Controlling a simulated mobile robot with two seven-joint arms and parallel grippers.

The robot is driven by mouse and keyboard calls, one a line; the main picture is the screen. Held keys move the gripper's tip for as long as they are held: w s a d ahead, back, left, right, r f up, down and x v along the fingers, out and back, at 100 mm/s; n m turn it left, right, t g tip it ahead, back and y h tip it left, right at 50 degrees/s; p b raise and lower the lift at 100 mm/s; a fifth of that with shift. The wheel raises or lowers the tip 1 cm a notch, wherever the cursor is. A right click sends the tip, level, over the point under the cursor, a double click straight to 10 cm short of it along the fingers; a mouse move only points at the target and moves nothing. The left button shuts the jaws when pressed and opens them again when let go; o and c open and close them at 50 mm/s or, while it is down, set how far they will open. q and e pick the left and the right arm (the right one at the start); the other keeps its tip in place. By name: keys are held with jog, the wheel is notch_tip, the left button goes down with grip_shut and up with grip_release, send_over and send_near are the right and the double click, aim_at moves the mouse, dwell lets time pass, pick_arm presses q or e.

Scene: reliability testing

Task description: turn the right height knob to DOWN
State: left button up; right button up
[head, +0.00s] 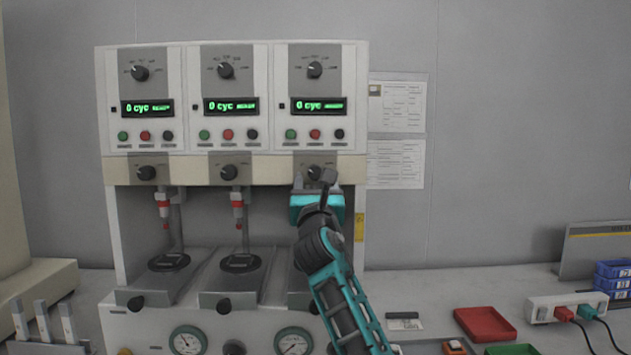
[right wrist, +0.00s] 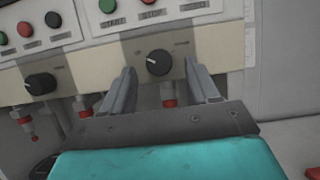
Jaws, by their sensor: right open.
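The right height knob (head: 314,171) is a small black dial on the beige strip under the right-hand display panel. In the right wrist view the same knob (right wrist: 159,62) shows a pale pointer mark toward its left side; the labels beside it are too blurred to read. My right gripper (head: 316,183) is in front of the knob, teal-bodied. In the right wrist view its two grey fingers (right wrist: 160,78) are spread apart, one to each side of the knob, with nothing between them touching it that I can see. My left gripper is not in view.
The middle height knob (head: 229,172) and left height knob (head: 146,173) sit along the same strip. Red-tipped plungers hang below. A red tray (head: 485,324) and a white power strip (head: 565,307) lie on the bench at right.

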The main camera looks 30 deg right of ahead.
jog(key=shift+x, duration=0.85)
jog(key=c, duration=1)
